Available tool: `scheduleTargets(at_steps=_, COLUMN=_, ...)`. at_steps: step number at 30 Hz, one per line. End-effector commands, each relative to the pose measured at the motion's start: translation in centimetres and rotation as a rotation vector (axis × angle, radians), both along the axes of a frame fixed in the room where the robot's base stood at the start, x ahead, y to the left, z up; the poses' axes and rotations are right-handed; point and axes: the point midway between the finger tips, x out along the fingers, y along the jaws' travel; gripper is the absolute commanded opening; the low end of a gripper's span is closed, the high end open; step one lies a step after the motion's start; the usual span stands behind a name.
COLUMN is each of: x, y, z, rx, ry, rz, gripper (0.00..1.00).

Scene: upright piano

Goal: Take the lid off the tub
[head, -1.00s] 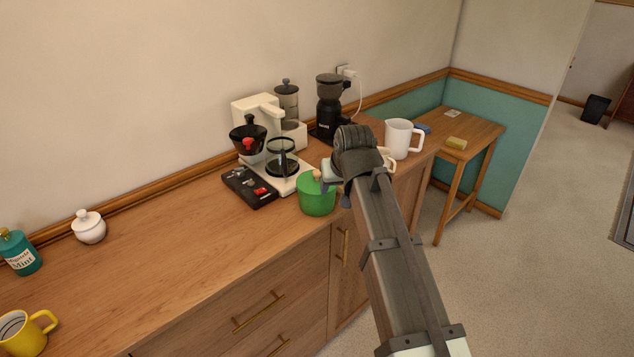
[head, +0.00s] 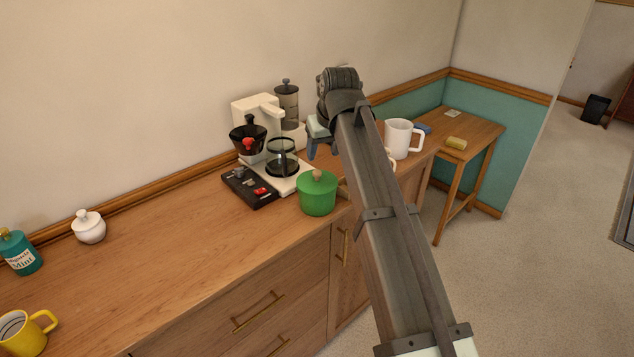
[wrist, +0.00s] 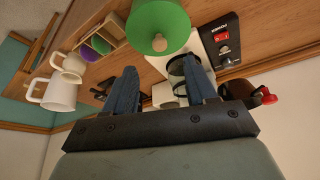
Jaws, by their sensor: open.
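The green tub (head: 317,198) stands on the wooden counter, its green lid (head: 306,179) on top with a round wooden knob (head: 317,174). In the wrist view the lid (wrist: 155,15) and knob (wrist: 159,43) show at the top, beyond my fingertips and roughly between them. My gripper (head: 312,152) is above and behind the tub in the head view, near the coffee maker. Its blue fingers are apart and empty in the wrist view (wrist: 160,68). The tub's right edge is close to my arm in the head view.
A white coffee maker (head: 246,113) with a glass carafe (head: 281,163) and a black switch box (head: 249,188) stand left of the tub. A white jug (head: 398,139) is at right. A small box (wrist: 100,43) shows in the wrist view. The counter's left middle is clear.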

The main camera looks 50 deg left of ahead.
Motion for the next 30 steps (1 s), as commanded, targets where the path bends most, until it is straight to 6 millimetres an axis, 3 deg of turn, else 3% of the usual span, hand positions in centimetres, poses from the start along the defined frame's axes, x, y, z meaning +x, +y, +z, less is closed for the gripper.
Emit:
scheduleTargets(at_steps=6, x=0.5, y=1.2, z=-3.1, rx=-0.002, ry=0.001, rz=-0.001, gripper=0.56)
scheduleTargets(at_steps=17, x=0.8, y=2.0, z=-4.6, rx=0.0, ry=0.0, rz=-0.001, gripper=0.56)
scheduleTargets(at_steps=30, x=1.8, y=4.0, z=-8.7, rx=0.001, ry=0.0, rz=-0.001, gripper=0.56)
